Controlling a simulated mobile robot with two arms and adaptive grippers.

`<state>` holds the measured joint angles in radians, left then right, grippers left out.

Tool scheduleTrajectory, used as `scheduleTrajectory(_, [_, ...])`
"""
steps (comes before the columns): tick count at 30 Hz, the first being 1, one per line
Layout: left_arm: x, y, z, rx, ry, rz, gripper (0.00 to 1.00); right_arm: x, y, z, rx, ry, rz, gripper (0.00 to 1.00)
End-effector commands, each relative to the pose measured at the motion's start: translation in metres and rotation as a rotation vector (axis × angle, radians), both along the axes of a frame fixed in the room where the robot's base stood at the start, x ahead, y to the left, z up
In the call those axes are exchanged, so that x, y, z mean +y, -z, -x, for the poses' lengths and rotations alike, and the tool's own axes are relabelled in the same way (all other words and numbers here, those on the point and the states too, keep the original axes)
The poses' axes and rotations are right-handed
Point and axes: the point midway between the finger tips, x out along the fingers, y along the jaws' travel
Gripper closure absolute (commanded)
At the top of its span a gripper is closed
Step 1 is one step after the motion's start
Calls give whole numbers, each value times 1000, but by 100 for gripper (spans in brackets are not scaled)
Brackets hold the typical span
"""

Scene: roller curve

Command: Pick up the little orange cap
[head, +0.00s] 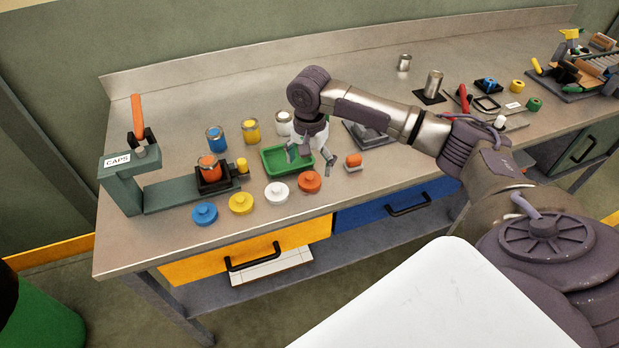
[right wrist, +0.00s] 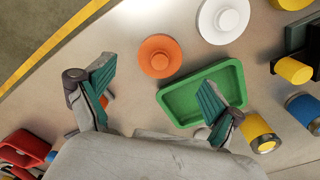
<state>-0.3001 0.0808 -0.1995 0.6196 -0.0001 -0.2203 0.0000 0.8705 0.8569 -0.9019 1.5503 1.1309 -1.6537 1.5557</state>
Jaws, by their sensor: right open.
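The little orange cap (head: 309,182) is a round disc with a raised knob. It lies on the bench top at the right end of a row of caps. In the right wrist view the orange cap (right wrist: 160,56) shows whole, ahead of the fingers and apart from them. My right gripper (head: 309,165) is open and empty, pointing down above the bench just behind the cap. In the right wrist view the open right gripper (right wrist: 155,88) has one finger over the green tray (right wrist: 172,101) and the other over bare bench. My left gripper is out of view.
A white cap (head: 276,193), yellow cap (head: 240,203) and blue cap (head: 204,213) lie left of it. A small orange-topped block (head: 353,161) is to its right. Coloured cans, including a blue one (head: 216,140), stand behind. A press (head: 118,180) stands at left. The bench's front edge is close.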

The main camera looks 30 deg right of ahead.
Motion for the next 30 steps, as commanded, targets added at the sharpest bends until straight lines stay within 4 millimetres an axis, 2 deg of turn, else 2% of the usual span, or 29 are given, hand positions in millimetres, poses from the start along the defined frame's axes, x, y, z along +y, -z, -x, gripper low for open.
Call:
scheduleTrajectory(3, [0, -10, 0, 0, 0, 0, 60, 0, 17, 2, 4, 1, 0, 8])
scheduleTrajectory(7, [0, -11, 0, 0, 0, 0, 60, 1, 33, 1, 3, 0, 1, 8])
scheduleTrajectory(15, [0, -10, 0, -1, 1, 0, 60, 0, 38, 1, 0, -1, 0, 8])
scheduleTrajectory(17, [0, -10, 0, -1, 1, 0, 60, 1, 38, 1, 0, -1, 0, 16])
scheduleTrajectory(24, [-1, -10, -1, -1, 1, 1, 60, 1, 37, 1, 0, -1, 0, 55])
scheduleTrajectory(26, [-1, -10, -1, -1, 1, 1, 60, 1, 37, 1, 1, -1, 1, 57])
scheduleTrajectory(30, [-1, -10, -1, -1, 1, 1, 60, 1, 38, 1, 1, -1, 1, 73])
